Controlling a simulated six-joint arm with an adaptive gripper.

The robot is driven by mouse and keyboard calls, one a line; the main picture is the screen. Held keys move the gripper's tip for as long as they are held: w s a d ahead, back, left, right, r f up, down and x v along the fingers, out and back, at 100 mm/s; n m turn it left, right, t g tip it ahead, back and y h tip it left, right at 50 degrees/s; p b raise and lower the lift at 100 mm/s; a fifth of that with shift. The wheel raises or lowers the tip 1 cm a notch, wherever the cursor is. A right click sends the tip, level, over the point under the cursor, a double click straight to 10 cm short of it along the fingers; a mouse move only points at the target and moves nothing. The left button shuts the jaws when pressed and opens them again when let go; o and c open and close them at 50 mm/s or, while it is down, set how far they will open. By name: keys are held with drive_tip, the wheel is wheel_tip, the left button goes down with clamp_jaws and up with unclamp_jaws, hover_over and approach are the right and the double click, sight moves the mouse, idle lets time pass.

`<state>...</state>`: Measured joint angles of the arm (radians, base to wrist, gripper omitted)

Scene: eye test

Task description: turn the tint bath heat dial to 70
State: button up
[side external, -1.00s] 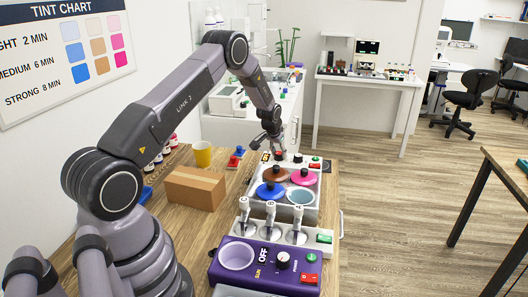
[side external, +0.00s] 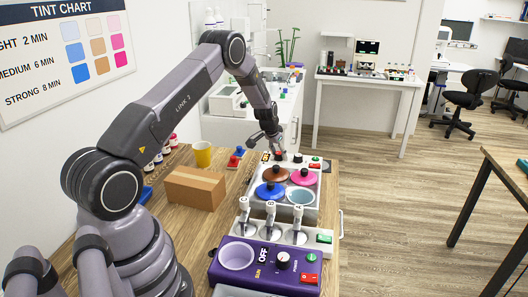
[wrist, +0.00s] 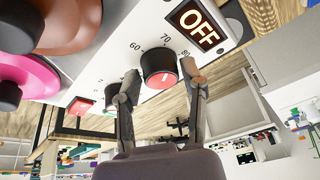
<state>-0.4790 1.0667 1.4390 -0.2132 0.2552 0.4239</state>
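The tint bath (side external: 318,203) is a white unit with brown, pink and blue lidded pots and one open pot in the side view. Its heat dial (wrist: 158,72), black-sided with a red face and a white mark, stands by the printed 60, 70 and 80 in the wrist view. I cannot tell the exact setting from the mark. The display (wrist: 195,25) beside the scale reads OFF. My gripper (wrist: 160,76) is open, one finger on each side of the dial. Small gaps seem to separate the fingertips from the dial. In the side view my gripper (side external: 279,143) is at the bath's far panel.
A purple unit (side external: 222,268) with its own dial and OFF display stands in front, behind it a white holder (side external: 325,230) with several upright tools. A cardboard box (side external: 195,187) and a yellow cup (side external: 202,154) stand left of the bath.

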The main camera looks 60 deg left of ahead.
drive_tip(key=shift+o, duration=1.1)
drive_tip(key=v, duration=1.2)
